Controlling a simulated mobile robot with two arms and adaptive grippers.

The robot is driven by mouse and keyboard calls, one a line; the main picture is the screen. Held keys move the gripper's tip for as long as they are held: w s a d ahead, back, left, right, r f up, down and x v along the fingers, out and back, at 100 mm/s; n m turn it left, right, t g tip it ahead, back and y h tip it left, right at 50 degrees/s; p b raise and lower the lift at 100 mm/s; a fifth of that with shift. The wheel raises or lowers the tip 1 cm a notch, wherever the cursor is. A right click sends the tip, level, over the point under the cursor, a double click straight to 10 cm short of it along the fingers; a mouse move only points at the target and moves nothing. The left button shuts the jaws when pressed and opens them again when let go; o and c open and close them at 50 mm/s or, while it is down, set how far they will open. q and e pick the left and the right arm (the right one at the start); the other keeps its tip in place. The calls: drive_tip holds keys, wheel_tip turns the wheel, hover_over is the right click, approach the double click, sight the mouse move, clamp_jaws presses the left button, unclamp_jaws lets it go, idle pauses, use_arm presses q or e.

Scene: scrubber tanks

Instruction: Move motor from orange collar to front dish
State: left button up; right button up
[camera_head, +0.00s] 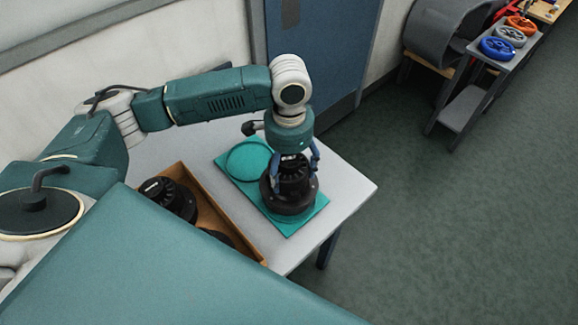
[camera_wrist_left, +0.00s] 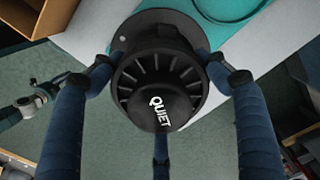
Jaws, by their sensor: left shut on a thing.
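My left gripper (camera_head: 293,170) has its blue fingers around a black ribbed motor (camera_head: 290,196) with a wide round base. In the left wrist view the motor (camera_wrist_left: 160,85) is marked "QUIET" and sits between the fingers (camera_wrist_left: 160,100). It is over the nearer end of a teal board (camera_head: 230,170). An empty round dish (camera_head: 250,158) shows at the board's far end. The motor hides most of the nearer dish; whether its base touches the board, I cannot tell. An orange collar (camera_head: 520,24) stands empty on a bench at the far right. My right gripper is not in view.
A brown box (camera_head: 240,250) with black motors (camera_head: 168,198) stands left of the board on the pale table (camera_head: 345,185). Blue (camera_head: 497,48) and grey (camera_head: 511,36) collars are beside the orange one. The table's right corner and the floor beyond it are clear.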

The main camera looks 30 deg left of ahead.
use_arm(q)
drive_tip(key=shift+w+f+p, duration=0.1)
drive_tip(key=shift+f+p, duration=0.2)
drive_tip(key=shift+f, duration=0.1)
idle(0.7)
drive_tip(key=shift+f+p, duration=0.35)
drive_tip(key=shift+f, duration=0.05)
idle(0.3)
drive_tip(key=shift+p, duration=0.35)
drive_tip(key=shift+f, duration=0.3)
idle(0.8)
drive_tip(key=o, duration=1.8)
drive_tip(key=shift+o, duration=1.6)
drive_tip(key=shift+s+f, duration=0.15)
drive_tip(key=shift+s, duration=0.05)
